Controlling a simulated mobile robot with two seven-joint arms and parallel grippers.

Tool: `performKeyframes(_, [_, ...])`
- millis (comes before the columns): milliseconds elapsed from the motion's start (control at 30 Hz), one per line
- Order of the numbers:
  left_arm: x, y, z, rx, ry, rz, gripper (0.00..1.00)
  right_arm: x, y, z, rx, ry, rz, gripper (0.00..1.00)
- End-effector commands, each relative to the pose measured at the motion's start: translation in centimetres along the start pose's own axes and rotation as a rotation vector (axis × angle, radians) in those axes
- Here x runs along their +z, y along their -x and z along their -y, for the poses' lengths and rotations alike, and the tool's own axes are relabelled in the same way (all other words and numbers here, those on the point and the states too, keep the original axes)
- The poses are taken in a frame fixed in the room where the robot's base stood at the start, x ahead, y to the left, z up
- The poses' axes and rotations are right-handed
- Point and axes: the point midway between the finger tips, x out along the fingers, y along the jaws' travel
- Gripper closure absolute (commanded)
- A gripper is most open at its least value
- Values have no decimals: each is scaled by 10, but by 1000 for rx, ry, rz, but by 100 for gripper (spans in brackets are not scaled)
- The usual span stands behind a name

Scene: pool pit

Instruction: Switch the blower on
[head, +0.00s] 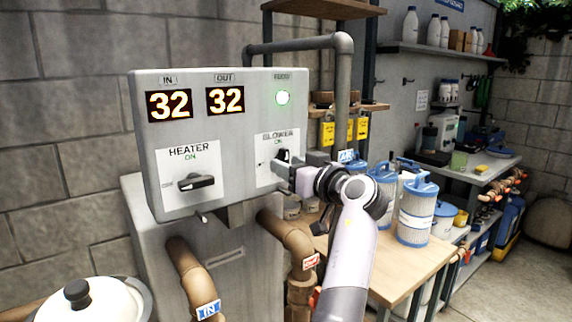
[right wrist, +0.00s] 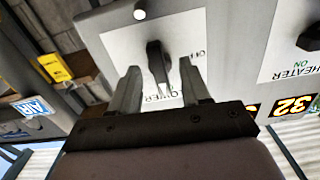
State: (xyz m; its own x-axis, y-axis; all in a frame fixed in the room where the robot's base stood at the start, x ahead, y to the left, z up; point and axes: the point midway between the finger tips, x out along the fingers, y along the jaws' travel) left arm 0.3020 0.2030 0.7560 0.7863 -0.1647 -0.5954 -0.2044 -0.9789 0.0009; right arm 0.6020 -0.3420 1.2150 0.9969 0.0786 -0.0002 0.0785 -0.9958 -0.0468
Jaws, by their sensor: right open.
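The blower switch (head: 284,156) is a black knob on a white plate marked BLOWER, on the lower right of the grey control box (head: 222,135). In the right wrist view the knob (right wrist: 155,58) stands between my two fingertips, with a gap showing on each side. Its handle lies along the plate's up-down line, its end towards the green ON mark. My right gripper (head: 287,173) is open around the knob and partly hides the plate in the head view. It also shows in the right wrist view (right wrist: 158,72). My left gripper is not in view.
The heater knob (head: 196,182) sits left of the blower plate, its handle about level. Brown pipes (head: 297,244) run below the box. A wooden table (head: 394,262) with blue-and-white filter cartridges (head: 417,212) stands right.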

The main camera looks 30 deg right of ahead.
Motion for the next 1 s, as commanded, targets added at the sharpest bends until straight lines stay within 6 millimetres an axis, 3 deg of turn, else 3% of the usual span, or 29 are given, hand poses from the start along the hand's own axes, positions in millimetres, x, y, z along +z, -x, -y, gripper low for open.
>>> performKeyframes(500, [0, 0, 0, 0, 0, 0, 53, 0, 64, 0, 1, -1, 0, 53])
performKeyframes(1000, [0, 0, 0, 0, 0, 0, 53, 0, 68, 0, 0, 0, 0, 53])
